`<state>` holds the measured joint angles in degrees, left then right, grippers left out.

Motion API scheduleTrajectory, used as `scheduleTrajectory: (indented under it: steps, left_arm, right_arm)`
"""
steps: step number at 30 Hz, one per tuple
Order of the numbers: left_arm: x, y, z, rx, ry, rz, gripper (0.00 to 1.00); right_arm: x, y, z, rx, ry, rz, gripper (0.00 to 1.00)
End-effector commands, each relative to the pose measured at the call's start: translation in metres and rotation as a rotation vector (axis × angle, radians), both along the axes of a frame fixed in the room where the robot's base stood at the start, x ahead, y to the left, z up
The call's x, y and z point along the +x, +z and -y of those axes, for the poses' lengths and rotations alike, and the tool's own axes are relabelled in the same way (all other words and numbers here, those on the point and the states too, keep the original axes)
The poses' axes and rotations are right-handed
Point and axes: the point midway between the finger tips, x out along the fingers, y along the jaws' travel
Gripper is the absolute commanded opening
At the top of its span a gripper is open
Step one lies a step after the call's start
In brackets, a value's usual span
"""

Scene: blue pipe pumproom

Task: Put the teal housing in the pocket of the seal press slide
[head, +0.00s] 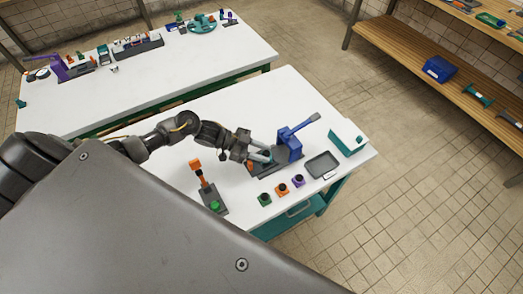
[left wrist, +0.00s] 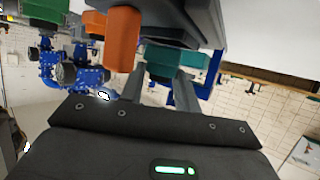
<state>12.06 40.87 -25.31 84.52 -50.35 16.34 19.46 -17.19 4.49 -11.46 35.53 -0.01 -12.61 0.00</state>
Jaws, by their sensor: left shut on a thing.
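The teal housing (left wrist: 165,61) is between the two fingers of my left gripper (left wrist: 160,88) in the left wrist view, partly covered by them. The gripper is shut on it. A dark grey block lies against the housing in that view; I cannot tell whether they touch. In the head view my left gripper (head: 261,156) is at the left side of the blue seal press (head: 290,146), over its dark grey base (head: 282,168). The slide's pocket is hidden, so I cannot tell whether the housing is in it. My right gripper is not in view.
A grey tray (head: 322,165) and a teal-and-white box (head: 347,137) stand right of the press. Small green (head: 264,199), orange (head: 282,189) and purple (head: 298,181) parts stand in front. An orange-levered device (head: 208,190) stands nearer left. Another table (head: 180,75) is behind.

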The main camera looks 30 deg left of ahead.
Motion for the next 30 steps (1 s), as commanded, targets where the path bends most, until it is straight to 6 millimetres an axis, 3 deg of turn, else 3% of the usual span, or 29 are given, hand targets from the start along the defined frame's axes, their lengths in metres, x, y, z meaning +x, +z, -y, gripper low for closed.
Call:
scheduleTrajectory:
  steps: [13,14,18,30]
  left_arm:
    - [0.0004,-0.007,0.0002,-0.002,0.0,0.002,0.01]
    - [0.0002,-0.0062,0.0,-0.001,0.0,0.001,0.35]
    - [0.0002,-0.0058,0.0,0.0,0.0,0.001,0.53]
    - [-0.002,-0.005,-0.0065,0.002,0.001,0.003,0.54]
  right_arm:
    - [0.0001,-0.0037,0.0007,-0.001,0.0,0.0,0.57]
    - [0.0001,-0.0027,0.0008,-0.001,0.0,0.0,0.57]
    - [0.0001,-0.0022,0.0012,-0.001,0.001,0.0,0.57]
    - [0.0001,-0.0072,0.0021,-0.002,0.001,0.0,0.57]
